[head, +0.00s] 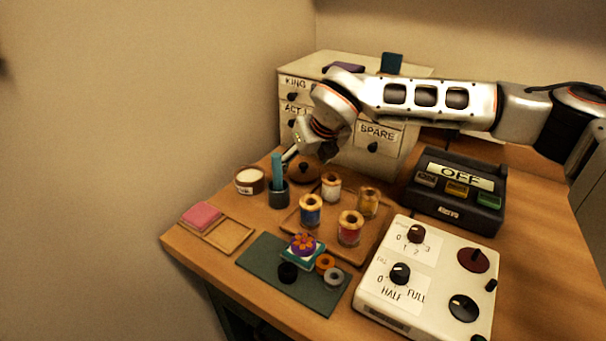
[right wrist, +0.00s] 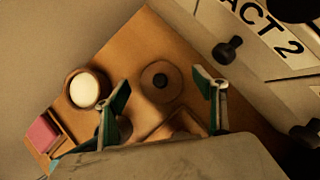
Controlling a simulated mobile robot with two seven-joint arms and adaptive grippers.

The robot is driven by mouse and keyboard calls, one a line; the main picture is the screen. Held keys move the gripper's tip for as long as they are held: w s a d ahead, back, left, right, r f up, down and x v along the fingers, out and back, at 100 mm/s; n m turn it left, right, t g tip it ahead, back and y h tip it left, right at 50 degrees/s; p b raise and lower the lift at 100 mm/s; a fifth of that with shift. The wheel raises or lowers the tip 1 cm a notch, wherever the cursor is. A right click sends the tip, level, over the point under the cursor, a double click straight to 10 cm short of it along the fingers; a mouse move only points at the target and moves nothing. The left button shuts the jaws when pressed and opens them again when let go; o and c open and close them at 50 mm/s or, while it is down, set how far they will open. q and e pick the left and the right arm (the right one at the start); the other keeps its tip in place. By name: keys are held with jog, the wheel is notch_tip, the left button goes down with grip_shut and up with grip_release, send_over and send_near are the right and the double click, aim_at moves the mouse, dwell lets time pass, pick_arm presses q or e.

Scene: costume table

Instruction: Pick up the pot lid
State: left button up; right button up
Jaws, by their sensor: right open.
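The pot lid (head: 304,170) is a brown, low dome with a dark knob. It lies on the table in front of the drawer cabinet, partly covered by my right gripper (head: 291,156) in the head view. In the right wrist view the pot lid (right wrist: 160,82) shows from above, between and beyond the fingertips. My right gripper (right wrist: 165,98) is open, with its green-padded fingers spread on either side of the lid and nothing between them. An open pot (head: 250,181) with pale contents stands left of the lid. My left gripper is not in view.
A dark cup (head: 278,194) with a blue upright item stands close to the lid. A wooden tray (head: 372,243) with several thread spools lies in front. The drawer cabinet (head: 348,150) rises behind. A pink pad (head: 201,215) lies at the left edge.

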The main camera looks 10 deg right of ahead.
jog(key=shift+x, duration=0.8)
jog(key=shift+f, duration=0.2)
jog(key=shift+w, duration=0.1)
jog(key=c, duration=1.1)
jog(key=shift+c, duration=0.4)
jog(key=shift+r, duration=0.15)
